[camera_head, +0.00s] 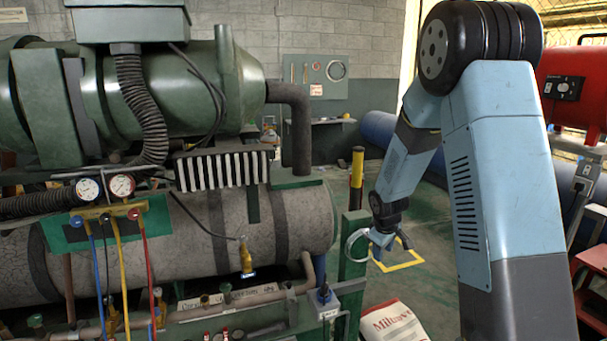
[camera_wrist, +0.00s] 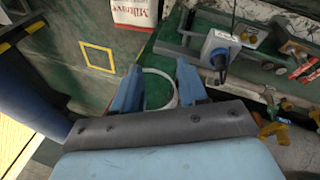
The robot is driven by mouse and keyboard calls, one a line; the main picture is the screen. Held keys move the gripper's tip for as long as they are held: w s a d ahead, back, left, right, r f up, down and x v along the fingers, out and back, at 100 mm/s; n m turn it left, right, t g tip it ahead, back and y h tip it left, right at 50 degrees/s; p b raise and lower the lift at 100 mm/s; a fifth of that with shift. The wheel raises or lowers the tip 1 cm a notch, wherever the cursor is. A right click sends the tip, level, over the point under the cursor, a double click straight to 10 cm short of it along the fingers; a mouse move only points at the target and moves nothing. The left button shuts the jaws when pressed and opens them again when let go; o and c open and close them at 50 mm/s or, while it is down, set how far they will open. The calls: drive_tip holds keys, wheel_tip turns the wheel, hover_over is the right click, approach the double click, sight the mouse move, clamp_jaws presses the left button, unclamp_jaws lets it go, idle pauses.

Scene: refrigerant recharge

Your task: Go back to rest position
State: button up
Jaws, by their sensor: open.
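My gripper (camera_head: 382,240) hangs at the end of my blue arm, right of the green machine frame. In the wrist view my gripper (camera_wrist: 158,82) shows two blue fingers spread apart with nothing held between them. A pale metal ring (camera_wrist: 160,88) shows behind and between the fingers; it also appears in the head view (camera_head: 350,246) just left of my gripper. I cannot tell whether the fingers touch it.
A manifold with two gauges (camera_head: 105,187) and coloured hoses hangs at the left on the green machine. A yellow-black post (camera_head: 357,167) stands behind my gripper. A white and red bag (camera_head: 393,322) lies below. Open floor (camera_head: 425,225) lies behind the arm.

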drive_tip(key=s+r+m, duration=0.2)
drive_tip(key=s+r, duration=0.5)
drive_tip(key=r, duration=0.5)
drive_tip(key=s+r+m, duration=0.2)
drive_tip(key=s+r, duration=0.3)
drive_tip(key=s, duration=0.4)
drive_tip(key=s+r+m+t, duration=0.1)
drive_tip(key=s+r+m, duration=0.1)
drive_tip(key=s+r, duration=0.3)
drive_tip(key=s+r+m+t+y, duration=0.1)
drive_tip(key=s+r, duration=0.4)
drive_tip(key=s, duration=0.8)
drive_tip(key=shift+s+a+r+m, duration=0.15)
drive_tip(key=shift+a+r+m, duration=0.1)
drive_tip(key=shift+a+m, duration=0.15)
